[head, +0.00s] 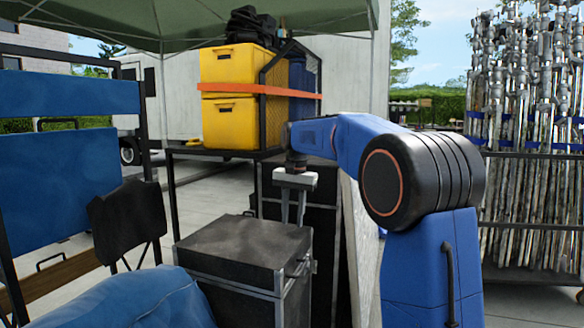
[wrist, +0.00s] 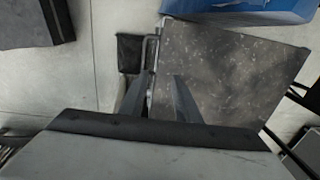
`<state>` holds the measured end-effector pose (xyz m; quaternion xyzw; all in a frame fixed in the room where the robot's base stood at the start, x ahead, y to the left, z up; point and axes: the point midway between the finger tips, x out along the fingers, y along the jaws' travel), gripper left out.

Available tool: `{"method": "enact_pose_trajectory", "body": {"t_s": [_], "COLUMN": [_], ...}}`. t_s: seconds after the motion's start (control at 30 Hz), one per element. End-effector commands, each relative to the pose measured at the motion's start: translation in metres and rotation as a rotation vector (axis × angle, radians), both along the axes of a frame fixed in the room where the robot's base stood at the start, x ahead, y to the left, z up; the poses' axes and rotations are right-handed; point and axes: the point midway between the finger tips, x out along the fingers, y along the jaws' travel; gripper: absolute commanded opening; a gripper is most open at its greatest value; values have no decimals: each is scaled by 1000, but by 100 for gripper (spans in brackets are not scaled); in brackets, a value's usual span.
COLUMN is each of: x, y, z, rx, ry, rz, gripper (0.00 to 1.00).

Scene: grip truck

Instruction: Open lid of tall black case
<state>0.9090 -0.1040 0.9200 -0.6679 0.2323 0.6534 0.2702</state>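The tall black case (head: 240,246) stands in the lower middle of the head view, its scuffed dark lid shut and trimmed with metal edging. A metal handle or latch (head: 300,264) sits on its right side. In the wrist view the speckled lid (wrist: 225,70) fills the upper right, with a bent metal bar (wrist: 149,55) along its left edge. My gripper (head: 293,222) points down above the lid's far right edge. In the wrist view my gripper (wrist: 155,88) has its fingers apart, around the line of that edge, with nothing between them. Whether they touch the case I cannot tell.
Yellow crates (head: 228,120) stand on a black table (head: 185,152) behind. A blue covered shape (head: 135,302) lies close at the front left. A white panel (head: 360,245) stands right of the case. A pole rack (head: 530,160) stands far right.

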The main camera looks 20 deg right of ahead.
Motion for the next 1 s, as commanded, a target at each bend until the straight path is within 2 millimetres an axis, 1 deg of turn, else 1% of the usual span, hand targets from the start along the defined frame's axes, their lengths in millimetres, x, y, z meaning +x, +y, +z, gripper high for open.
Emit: {"method": "enact_pose_trajectory", "body": {"t_s": [1.0], "x": [1], "y": [1], "z": [57], "rx": [0], "ry": [0], "rz": [0], "gripper": [30]}}
